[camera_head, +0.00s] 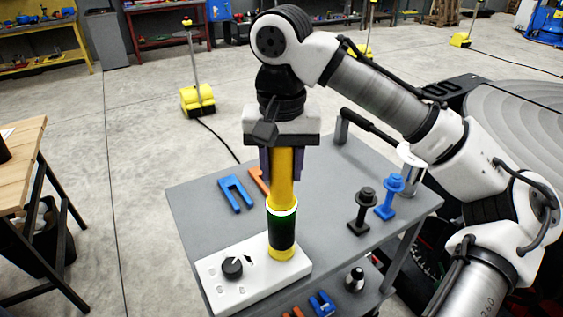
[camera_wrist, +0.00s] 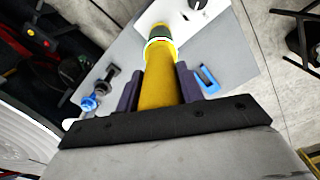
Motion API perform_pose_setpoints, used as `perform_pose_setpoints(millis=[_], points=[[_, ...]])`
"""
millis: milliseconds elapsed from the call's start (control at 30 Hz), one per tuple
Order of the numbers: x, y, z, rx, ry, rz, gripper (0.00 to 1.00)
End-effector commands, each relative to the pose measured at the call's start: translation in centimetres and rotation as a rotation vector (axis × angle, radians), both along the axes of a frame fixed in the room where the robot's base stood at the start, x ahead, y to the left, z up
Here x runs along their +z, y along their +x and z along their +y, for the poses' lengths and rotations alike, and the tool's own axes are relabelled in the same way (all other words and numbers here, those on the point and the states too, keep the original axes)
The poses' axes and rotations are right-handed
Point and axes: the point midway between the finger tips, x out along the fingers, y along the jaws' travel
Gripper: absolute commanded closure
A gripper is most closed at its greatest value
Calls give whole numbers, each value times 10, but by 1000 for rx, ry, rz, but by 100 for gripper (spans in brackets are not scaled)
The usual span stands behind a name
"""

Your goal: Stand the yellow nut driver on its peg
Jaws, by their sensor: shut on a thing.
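The yellow nut driver (camera_head: 284,185) is upright in my gripper (camera_head: 281,176), which is shut on its upper yellow part. Below this it has a white ring and a dark green and black section. The wrist view shows the nut driver (camera_wrist: 157,94) running away from between the two dark fingers (camera_wrist: 159,72). Its lower end is over the white box (camera_head: 222,283), at a yellow ring-shaped base (camera_head: 283,253). No peg shows; it may be hidden by the driver. I cannot tell whether the driver rests on the box or hangs just above it.
The box carries a black knob (camera_head: 232,267) and stands on a grey table (camera_head: 330,225). A blue fork-shaped piece (camera_head: 235,194) lies behind the driver. A black peg-like part (camera_head: 362,210) and a blue one (camera_head: 389,197) stand to the right. Small parts lie on a lower shelf in front.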

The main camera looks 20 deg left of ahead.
Motion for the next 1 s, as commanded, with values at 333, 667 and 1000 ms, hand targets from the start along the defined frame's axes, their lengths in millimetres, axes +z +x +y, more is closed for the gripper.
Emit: perform_pose_setpoints(millis=[333,667,1000], points=[[-13,0,0,1,1,-1,90],[-24,0,0,0,1,-2,90],[-24,0,0,0,1,-2,53]])
